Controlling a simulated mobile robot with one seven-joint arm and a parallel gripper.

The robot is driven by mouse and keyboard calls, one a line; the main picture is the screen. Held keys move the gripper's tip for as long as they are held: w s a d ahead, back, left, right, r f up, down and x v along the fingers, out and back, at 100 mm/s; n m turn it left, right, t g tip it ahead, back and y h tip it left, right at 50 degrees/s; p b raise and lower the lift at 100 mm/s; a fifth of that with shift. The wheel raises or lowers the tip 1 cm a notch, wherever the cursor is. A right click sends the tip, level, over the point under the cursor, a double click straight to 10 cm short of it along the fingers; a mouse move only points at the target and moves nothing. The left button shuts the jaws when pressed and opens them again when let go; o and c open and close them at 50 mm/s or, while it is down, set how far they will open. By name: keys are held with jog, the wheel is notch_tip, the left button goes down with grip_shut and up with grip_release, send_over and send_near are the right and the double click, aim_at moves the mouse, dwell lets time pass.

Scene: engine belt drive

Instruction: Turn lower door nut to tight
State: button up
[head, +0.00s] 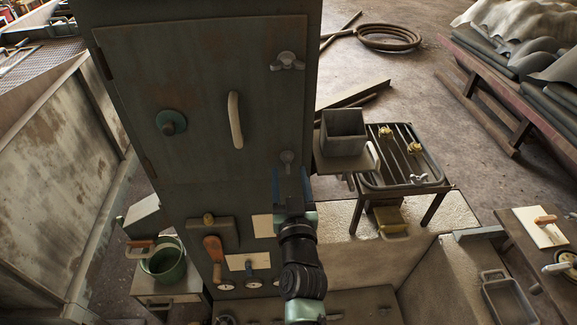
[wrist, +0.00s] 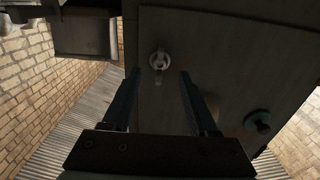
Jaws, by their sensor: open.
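The lower door nut (head: 287,157) is a small grey nut near the lower right of the tall cabinet door (head: 190,110). It also shows in the wrist view (wrist: 159,60), upper centre, with a pale tab pointing down the picture. My gripper (head: 291,172) is open, just below the nut in the head view. In the wrist view its two dark fingers (wrist: 159,74) point toward the nut, one on each side of it in the picture. Whether they reach its depth I cannot tell. Nothing is between the fingers.
An upper wing nut (head: 287,61), a pale handle (head: 236,120) and a teal knob (head: 171,122) are on the door. A grey open box (head: 343,133) stands right of the cabinet. Gauges and an orange-handled tool (head: 213,249) are below the door.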

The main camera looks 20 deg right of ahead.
aim_at(288, 166)
jog(key=shift+x, duration=1.95)
grip_shut()
